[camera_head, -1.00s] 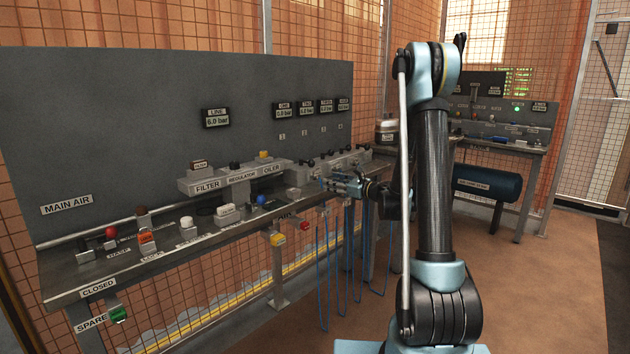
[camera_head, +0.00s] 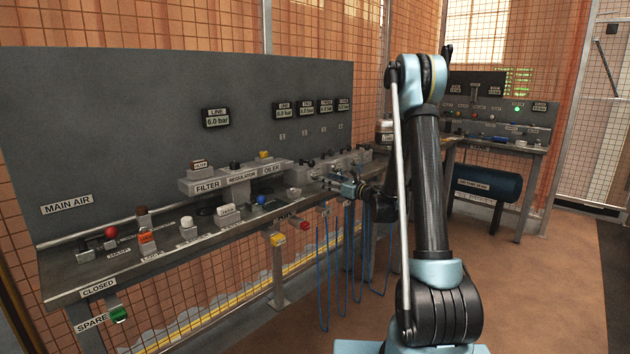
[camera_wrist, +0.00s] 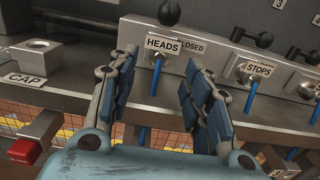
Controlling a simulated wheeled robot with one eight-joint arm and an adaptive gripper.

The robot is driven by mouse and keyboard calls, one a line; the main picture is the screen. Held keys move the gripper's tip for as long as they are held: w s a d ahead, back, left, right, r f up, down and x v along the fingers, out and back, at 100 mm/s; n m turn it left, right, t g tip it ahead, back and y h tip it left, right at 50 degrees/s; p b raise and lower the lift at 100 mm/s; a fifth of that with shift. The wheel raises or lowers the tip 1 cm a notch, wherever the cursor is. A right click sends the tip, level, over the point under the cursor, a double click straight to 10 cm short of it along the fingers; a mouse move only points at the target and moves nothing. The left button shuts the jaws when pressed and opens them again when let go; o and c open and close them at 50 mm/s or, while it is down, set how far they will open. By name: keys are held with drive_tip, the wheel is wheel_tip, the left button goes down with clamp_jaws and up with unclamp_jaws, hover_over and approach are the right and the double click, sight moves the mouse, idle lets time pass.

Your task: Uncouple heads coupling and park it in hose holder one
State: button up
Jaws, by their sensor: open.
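The heads coupling (camera_wrist: 157,58) is a small metal fitting on the manifold front below the HEADS label (camera_wrist: 163,43), with a blue hose (camera_wrist: 156,78) hanging from it. A black-knobbed valve (camera_wrist: 168,12) sits above, with a CLOSED label beside it. My gripper (camera_wrist: 158,92) is open and empty, its two fingers to the left and right of the blue hose in the wrist view. The fingertips look short of the coupling, and contact cannot be told. In the head view my gripper (camera_head: 342,186) is at the bench's front edge. I cannot identify hose holder one.
The STOPS outlet (camera_wrist: 246,76) with its own blue hose is close on the right. A metal block (camera_wrist: 38,55) by the CAP label stands left, with a red block (camera_wrist: 25,151) below. Several blue hoses hang under the bench. The floor (camera_head: 530,285) at right is clear.

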sight(318, 175)
drive_tip(key=shift+x, duration=3.15)
drive_tip(key=shift+c, duration=0.6)
clamp_jaws()
drive_tip(key=shift+s+d, duration=0.2)
drive_tip(key=shift+v, duration=2.7)
